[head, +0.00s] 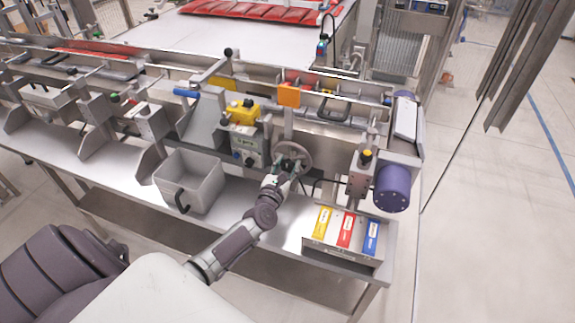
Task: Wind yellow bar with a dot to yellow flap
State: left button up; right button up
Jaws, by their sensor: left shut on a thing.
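A grey handwheel (306,152) stands at the front of the machine, right of the middle. My left gripper (287,168) is at its lower left rim and is shut on it; the fingers are small and the exact grip is hard to see. A yellow piece (222,84) shows behind the rail at left, and an orange-yellow block (289,95) sits on the rail above the wheel. I cannot tell which is the bar or the flap, and no dot is readable. My right gripper is not in view.
A grey bin (205,165) stands left of my arm. A yellow box with black knobs (244,112) sits on a control unit. A holder with yellow, red and blue labels (345,258) is at the bench's right end, below a purple motor (393,188).

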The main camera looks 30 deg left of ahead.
pick_arm(q)
jog(key=m, duration=0.5)
jog(key=shift+d, duration=0.1)
jog(key=m, duration=0.5)
jog(key=shift+d+f+m, duration=0.1)
jog(key=shift+m, duration=0.3)
jog(key=m, duration=0.5)
jog(key=shift+f+p, duration=0.1)
jog(key=shift+p, duration=0.2)
jog(key=m+p, duration=0.1)
jog(key=m, duration=0.5)
jog(key=shift+f+m, duration=0.1)
jog(key=shift+m, duration=0.2)
jog(key=m, duration=0.5)
jog(key=shift+f+p, duration=0.15)
jog(key=shift+p, duration=0.15)
jog(key=m, duration=1.1)
jog(key=shift+a+f, duration=0.1)
jog(key=shift+a, duration=0.15)
jog(key=m, duration=0.5)
jog(key=shift+s+b, duration=0.1)
jog(key=shift+b, duration=0.3)
jog(key=shift+a+m, duration=0.1)
jog(key=shift+m, duration=0.2)
